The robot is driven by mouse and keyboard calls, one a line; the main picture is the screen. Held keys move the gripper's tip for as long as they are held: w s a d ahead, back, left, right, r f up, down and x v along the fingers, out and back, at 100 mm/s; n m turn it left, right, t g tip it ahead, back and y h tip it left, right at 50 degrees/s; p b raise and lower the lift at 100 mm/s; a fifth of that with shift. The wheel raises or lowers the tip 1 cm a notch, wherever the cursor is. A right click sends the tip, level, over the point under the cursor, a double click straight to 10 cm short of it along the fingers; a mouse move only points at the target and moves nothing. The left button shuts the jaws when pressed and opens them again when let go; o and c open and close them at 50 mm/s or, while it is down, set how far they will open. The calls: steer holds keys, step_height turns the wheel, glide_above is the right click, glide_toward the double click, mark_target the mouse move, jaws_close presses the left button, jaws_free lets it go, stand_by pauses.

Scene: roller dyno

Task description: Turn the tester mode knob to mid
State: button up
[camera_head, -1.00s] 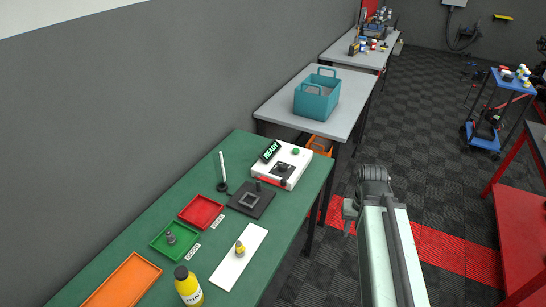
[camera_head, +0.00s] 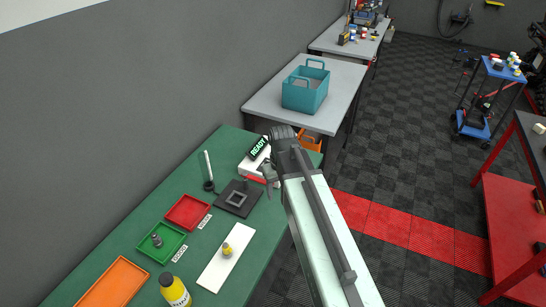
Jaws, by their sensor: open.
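The tester (camera_head: 249,164) is a white box at the far end of the green bench, with a lit sign (camera_head: 258,147) reading READY. My arm's end now covers much of its right side. The mode knob cannot be made out; it is hidden or too small to tell. My gripper (camera_head: 268,174) is seen from behind at the tester's right front, over or near it. It holds nothing that I can see. I cannot tell whether it touches the tester.
On the green bench (camera_head: 200,165) are a black square fixture (camera_head: 238,198), a red tray (camera_head: 188,211), a green tray (camera_head: 161,242), an orange tray (camera_head: 112,284), a white mat (camera_head: 216,271) and a yellow bottle (camera_head: 174,291). A teal tote (camera_head: 305,92) stands on the grey table behind.

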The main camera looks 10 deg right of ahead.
steer(key=w+r+n, duration=0.1)
steer(key=w+n, duration=0.1)
steer(key=w, duration=0.5)
steer(key=w+n+p, duration=0.1)
steer(key=w+n, duration=0.1)
steer(key=w, duration=0.5)
steer(key=w+r+n, duration=0.1)
steer(key=w+n, duration=0.2)
steer(key=w, duration=0.4)
steer(key=shift+w+d+r, duration=0.15)
steer(key=shift+w+r, duration=0.15)
steer(key=shift+r, duration=0.05)
steer(key=shift+s+f, duration=0.1)
steer(key=shift+f, duration=0.05)
step_height(320, 180, down, 8)
steer(key=b, duration=0.7)
steer(key=shift+b, duration=0.4)
steer(key=shift+r, duration=0.25)
